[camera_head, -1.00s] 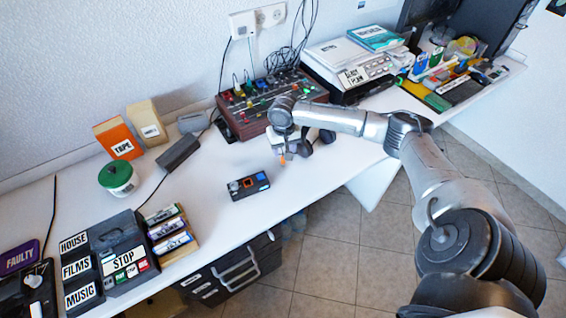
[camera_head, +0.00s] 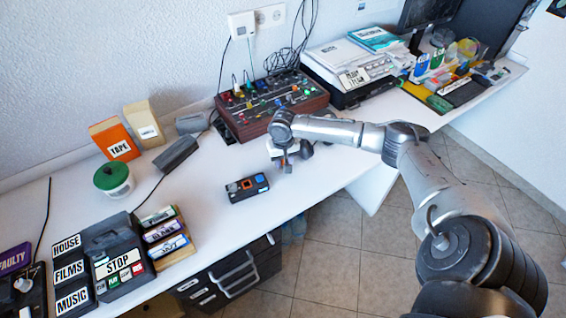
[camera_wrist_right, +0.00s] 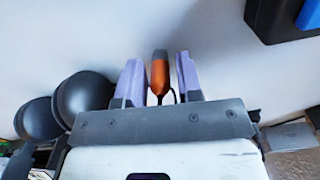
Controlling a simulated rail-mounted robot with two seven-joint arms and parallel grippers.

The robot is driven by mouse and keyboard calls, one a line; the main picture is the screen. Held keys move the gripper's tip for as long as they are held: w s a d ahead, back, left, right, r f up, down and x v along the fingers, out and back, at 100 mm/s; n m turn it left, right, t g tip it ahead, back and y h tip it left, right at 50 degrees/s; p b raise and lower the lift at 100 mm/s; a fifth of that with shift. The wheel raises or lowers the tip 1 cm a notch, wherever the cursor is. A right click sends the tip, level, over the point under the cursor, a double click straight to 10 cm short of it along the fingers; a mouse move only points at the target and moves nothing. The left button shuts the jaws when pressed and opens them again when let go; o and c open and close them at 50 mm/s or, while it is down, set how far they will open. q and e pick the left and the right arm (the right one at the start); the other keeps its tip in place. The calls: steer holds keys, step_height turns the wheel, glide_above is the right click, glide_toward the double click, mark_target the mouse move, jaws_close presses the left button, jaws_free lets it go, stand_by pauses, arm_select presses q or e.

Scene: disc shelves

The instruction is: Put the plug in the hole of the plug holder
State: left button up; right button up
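The plug (camera_wrist_right: 159,74) is orange with a dark tip and a thin cable loop at its lower end. In the head view my right gripper (camera_head: 287,167) points down over the table, just right of the plug holder, and the plug is hard to make out. The plug holder (camera_head: 247,187) is a small black box with an orange-rimmed square and a blue part. Its corner shows in the right wrist view (camera_wrist_right: 268,22). My left gripper is out of view.
A mixer-like panel (camera_head: 270,105) with cables stands behind my right gripper. A green-lidded jar (camera_head: 113,180), an orange tape box (camera_head: 115,140) and disc shelves (camera_head: 168,238) stand left. White table is clear around the holder. The table's front edge is close.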

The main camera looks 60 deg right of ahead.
jaws_close()
steer(key=shift+r, duration=0.1)
